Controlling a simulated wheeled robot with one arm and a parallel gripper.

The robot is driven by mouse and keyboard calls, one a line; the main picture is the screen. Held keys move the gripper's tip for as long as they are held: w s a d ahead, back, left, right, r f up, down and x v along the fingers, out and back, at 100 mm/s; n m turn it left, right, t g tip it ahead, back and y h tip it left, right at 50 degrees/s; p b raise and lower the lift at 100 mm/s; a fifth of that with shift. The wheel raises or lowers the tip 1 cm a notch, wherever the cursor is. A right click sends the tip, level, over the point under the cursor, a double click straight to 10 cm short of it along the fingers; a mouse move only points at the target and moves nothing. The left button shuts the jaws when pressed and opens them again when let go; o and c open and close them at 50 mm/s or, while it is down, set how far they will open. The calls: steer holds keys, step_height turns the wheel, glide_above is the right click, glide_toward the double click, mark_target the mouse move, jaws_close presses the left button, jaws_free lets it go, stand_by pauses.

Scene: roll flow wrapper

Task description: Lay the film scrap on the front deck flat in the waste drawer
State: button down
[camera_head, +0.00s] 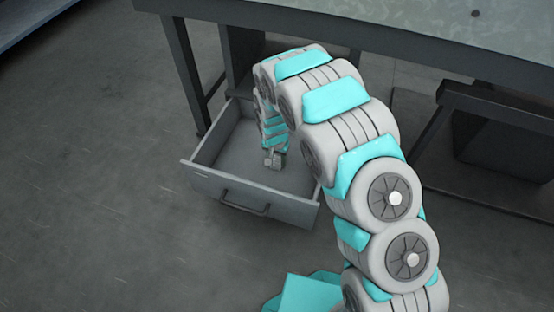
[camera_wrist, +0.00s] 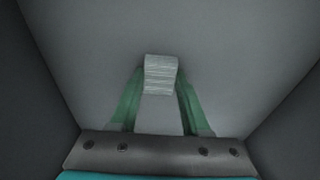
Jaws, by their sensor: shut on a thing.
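The waste drawer (camera_head: 210,186) stands pulled open below the bench in the head view. My gripper (camera_head: 272,157) reaches down inside it, toward its right part. In the wrist view, the two green fingers of my gripper (camera_wrist: 160,82) are shut on the film scrap (camera_wrist: 161,70), a small pale piece with fine stripes. The scrap points away from the palm, toward the grey drawer floor (camera_wrist: 235,60). Whether it touches the floor I cannot tell. In the head view, the scrap is too small to make out clearly.
The drawer floor (camera_head: 232,158) left of my gripper is bare. The bench top (camera_head: 400,22) overhangs the back, with a dark leg (camera_head: 186,75) at the drawer's left rear. A dark low frame (camera_head: 490,105) stands at the right. The floor (camera_head: 90,190) at left is clear.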

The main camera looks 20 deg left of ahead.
mark_target(276, 165)
steer(key=shift+f, duration=0.15)
steer(key=shift+c, duration=1.8)
jaws_free()
step_height(276, 165, up, 12)
steer(key=s, duration=0.1)
steer(key=s+d+r, duration=0.4)
steer(key=d+r, duration=0.7)
steer(key=d, duration=0.2)
steer(key=s+d+r+g, duration=0.1)
steer(key=s+d+r, duration=0.4)
steer(key=s+d, duration=0.3)
steer(key=s+d+r+g, duration=0.1)
steer(key=s+d+r, duration=0.4)
steer(key=s+d, duration=0.3)
steer(key=s+d+r+g, duration=0.1)
steer(key=s, duration=1.2)
steer(key=shift+s+d+r+n, duration=0.3)
steer(key=shift+d+r+n, duration=0.05)
steer(key=shift+d+n, duration=0.05)
